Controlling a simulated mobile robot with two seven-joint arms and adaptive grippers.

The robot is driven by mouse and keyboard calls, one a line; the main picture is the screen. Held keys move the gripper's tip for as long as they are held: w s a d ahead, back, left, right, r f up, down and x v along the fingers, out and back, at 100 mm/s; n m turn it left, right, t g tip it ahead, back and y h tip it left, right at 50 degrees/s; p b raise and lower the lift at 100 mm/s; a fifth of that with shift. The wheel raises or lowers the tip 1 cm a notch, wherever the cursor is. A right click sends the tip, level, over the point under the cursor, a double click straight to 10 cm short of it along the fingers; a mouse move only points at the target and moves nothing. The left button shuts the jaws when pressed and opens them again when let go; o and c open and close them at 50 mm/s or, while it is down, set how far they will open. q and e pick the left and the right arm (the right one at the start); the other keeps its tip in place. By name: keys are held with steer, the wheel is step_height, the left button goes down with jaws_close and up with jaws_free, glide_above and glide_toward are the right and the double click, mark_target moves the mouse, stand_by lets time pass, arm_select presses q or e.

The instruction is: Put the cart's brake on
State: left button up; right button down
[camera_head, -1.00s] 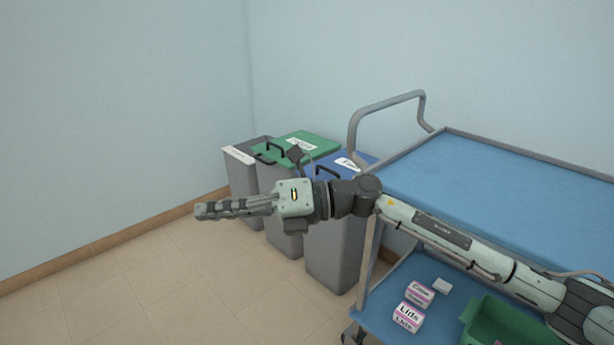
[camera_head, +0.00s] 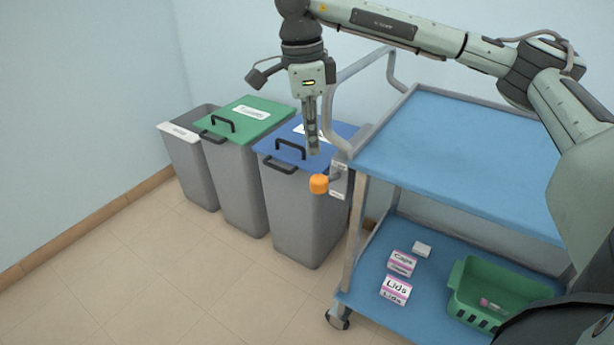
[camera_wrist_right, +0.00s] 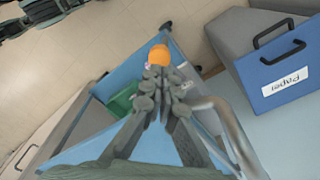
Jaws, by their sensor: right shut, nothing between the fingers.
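The cart (camera_head: 455,150) has a blue top deck, a grey frame and a lower blue shelf. An orange knob (camera_head: 319,184) sticks out from a small labelled plate (camera_head: 339,181) on the cart's left corner post. The knob also shows in the right wrist view (camera_wrist_right: 159,55), just beyond the fingertips. My right gripper (camera_head: 313,150) points down, shut and empty, above the knob and apart from it in the head view. In the right wrist view its fingers (camera_wrist_right: 157,78) are together. Whether the knob is the brake control cannot be read. My left gripper is not in view.
Bins with a green lid (camera_head: 250,118), a blue lid (camera_head: 300,150) and a grey one (camera_head: 190,150) stand left of the cart. The lower shelf holds small boxes (camera_head: 396,290) and a green basket (camera_head: 465,297). Floor at the left is clear.

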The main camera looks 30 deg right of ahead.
mark_target(317, 177)
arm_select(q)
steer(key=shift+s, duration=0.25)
arm_select(e)
steer(key=shift+s, duration=0.1)
steer(key=shift+f, duration=0.4)
steer(key=f, duration=0.4)
steer(key=shift+s+d+f, duration=0.1)
steer(key=shift+d+f, duration=0.05)
steer(key=shift+d, duration=0.1)
steer(key=shift+f+b, duration=0.3)
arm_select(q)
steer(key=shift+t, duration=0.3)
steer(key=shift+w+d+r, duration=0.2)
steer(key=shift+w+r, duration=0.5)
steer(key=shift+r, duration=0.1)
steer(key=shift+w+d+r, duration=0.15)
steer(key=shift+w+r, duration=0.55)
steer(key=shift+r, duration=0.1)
arm_select(e)
steer(key=shift+d+f, duration=0.1)
steer(key=shift+f, duration=0.5)
